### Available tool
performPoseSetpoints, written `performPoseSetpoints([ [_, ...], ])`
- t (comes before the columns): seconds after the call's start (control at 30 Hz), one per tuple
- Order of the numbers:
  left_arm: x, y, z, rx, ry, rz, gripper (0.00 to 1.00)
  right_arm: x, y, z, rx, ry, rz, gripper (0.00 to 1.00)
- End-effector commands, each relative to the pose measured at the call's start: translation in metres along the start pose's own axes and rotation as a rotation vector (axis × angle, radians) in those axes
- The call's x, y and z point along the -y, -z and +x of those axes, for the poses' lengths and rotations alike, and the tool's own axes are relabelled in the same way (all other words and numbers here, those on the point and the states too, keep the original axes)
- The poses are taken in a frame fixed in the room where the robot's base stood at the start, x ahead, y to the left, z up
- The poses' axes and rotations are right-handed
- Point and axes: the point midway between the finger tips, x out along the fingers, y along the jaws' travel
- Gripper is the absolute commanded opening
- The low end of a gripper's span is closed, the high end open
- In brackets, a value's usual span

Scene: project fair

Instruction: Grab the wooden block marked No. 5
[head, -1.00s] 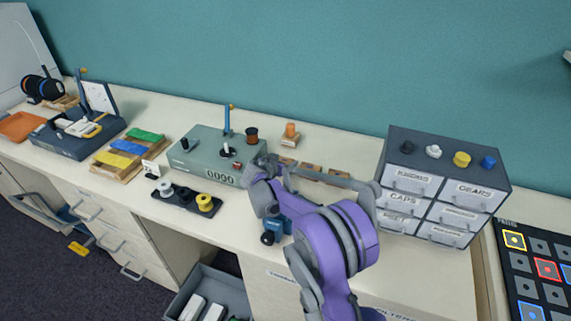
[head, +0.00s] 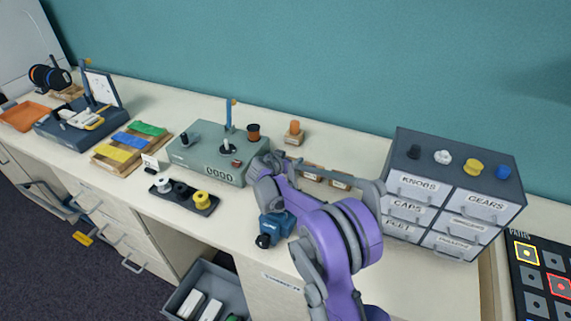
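Several small wooden blocks are on the white counter. One (head: 313,173) and another (head: 340,181) are partly hidden behind my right arm. A further wooden piece with an orange top (head: 294,133) stands behind them. No number is readable on any of them, so I cannot tell which is No. 5. My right gripper (head: 268,170) is at the far end of the purple arm, over the counter in front of the blocks. Its fingers do not show clearly, and I see no block held. My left gripper is out of view.
A green counter box (head: 206,158) stands left of my arm, with a tray of spools (head: 184,196) in front. A blue device (head: 275,228) sits close beside my arm. A labelled drawer cabinet (head: 447,198) stands at right.

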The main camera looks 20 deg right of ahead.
Motion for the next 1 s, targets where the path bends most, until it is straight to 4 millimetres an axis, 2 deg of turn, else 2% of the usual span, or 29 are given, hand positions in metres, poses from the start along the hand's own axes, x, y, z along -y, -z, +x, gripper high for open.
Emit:
performPoseSetpoints([
  [0.03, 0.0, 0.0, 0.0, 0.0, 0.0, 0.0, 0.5, -0.001, 0.0, 0.0, 0.001, -0.001, 0.0, 0.57],
  [0.17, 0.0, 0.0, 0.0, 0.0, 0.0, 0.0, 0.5, -0.001, -0.001, 0.001, 0.001, -0.002, 0.0, 0.34],
  [0.47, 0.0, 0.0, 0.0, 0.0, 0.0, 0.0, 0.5, -0.001, 0.005, -0.002, 0.001, -0.002, 0.0, 0.34],
  [0.8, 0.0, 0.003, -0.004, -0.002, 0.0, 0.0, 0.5, -0.001, 0.062, -0.033, 0.001, -0.001, 0.0, 0.34],
  [1.0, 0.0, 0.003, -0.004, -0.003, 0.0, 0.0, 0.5, -0.003, 0.084, -0.049, 0.001, -0.002, 0.0, 0.34],
])
